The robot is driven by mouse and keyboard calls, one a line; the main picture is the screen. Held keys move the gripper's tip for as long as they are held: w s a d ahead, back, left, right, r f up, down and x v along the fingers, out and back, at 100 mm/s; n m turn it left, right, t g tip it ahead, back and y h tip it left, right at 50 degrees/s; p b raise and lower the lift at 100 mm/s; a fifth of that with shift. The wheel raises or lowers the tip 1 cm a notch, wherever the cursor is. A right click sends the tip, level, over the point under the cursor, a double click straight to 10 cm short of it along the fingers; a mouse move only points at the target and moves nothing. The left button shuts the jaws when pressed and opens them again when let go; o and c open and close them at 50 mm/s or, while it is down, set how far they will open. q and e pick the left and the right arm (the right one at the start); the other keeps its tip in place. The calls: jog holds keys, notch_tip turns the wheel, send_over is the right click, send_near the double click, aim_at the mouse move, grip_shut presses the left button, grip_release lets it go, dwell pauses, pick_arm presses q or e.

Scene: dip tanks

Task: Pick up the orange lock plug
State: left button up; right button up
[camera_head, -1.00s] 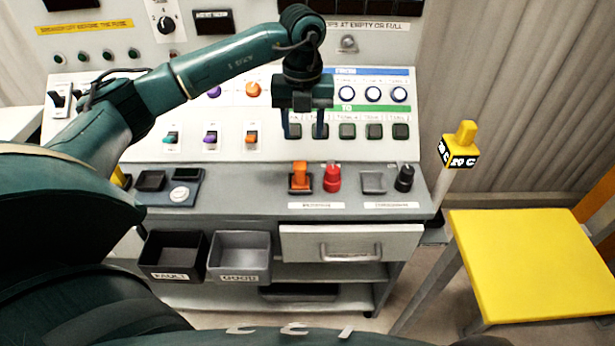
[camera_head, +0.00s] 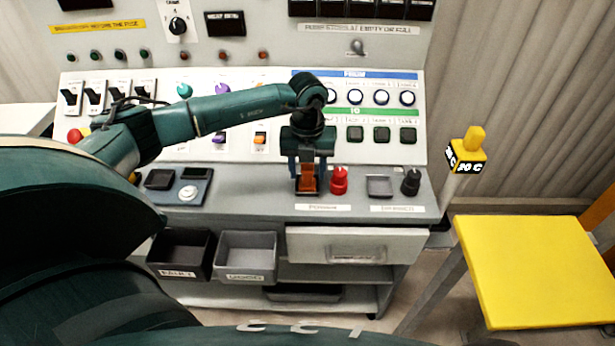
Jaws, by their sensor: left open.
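The orange lock plug (camera_head: 307,178) stands upright in a dark square seat on the grey ledge of the console, left of a red plug. My left gripper (camera_head: 308,180) points down over it, with one dark finger on each side of the orange plug. The fingers are open, and I cannot tell whether they touch it. The gripper body hides the space just above the plug. My right gripper is not in view.
A red plug (camera_head: 339,181) stands close on the right. Farther right are an empty grey seat (camera_head: 379,186) and a black plug (camera_head: 411,182). The sloped button panel (camera_head: 270,100) rises behind. Black (camera_head: 180,254) and grey (camera_head: 246,257) bins hang below the front edge.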

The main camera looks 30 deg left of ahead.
pick_arm(q)
jog(key=c, duration=1)
jog(key=shift+r, duration=0.1)
